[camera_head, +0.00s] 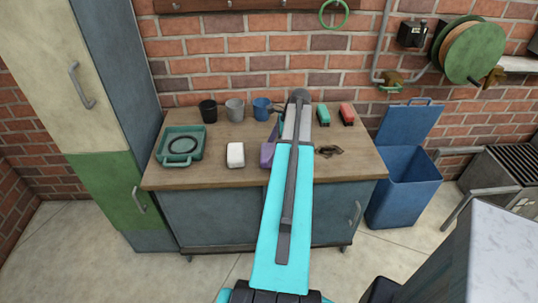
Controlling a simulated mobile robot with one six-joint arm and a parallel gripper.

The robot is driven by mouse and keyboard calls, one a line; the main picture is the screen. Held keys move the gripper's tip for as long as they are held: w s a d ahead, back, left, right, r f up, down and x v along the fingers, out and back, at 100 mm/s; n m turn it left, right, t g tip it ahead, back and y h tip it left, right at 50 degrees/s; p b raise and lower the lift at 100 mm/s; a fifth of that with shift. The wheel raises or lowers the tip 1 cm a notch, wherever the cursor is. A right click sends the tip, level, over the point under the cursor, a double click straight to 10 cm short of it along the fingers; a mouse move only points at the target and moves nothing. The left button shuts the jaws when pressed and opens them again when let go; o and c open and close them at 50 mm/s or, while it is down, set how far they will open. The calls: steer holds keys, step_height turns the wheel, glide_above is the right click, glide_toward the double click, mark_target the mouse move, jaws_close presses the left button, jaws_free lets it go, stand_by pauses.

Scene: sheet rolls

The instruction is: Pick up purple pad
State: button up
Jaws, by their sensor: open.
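The purple pad (267,155) lies on the wooden workbench (210,177), just right of a white block (235,154). Its right side is hidden behind my turquoise arm, which reaches up across the middle of the bench in the head view. My gripper cannot be made out; the arm covers the area where its end might be. I cannot tell how far it is from the pad.
A green tray (164,156) holding a dark ring sits at left. Black (208,110), grey (235,109) and blue (262,108) cups stand at the back. Teal (322,115) and red (347,114) items and a dark object (328,151) lie right of my arm.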

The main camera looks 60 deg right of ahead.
mark_target(271, 151)
steer(key=shift+p+x, duration=0.35)
steer(key=shift+x, duration=1.15)
steer(key=c, duration=0.7)
steer(key=shift+r, duration=0.2)
steer(key=shift+c, duration=0.2)
steer(key=shift+r+b, duration=0.65)
steer(key=shift+r, duration=0.45)
steer(key=s+d+b, duration=0.1)
steer(key=s, duration=0.4)
steer(key=s+d+r+b, duration=0.1)
steer(key=s+d, duration=0.1)
steer(key=s, duration=0.3)
steer(key=s+d+r+b, duration=0.1)
steer(key=s+b, duration=0.1)
steer(key=s, duration=0.3)
steer(key=shift+s+d+r, duration=0.2)
steer(key=shift+d+r, duration=0.05)
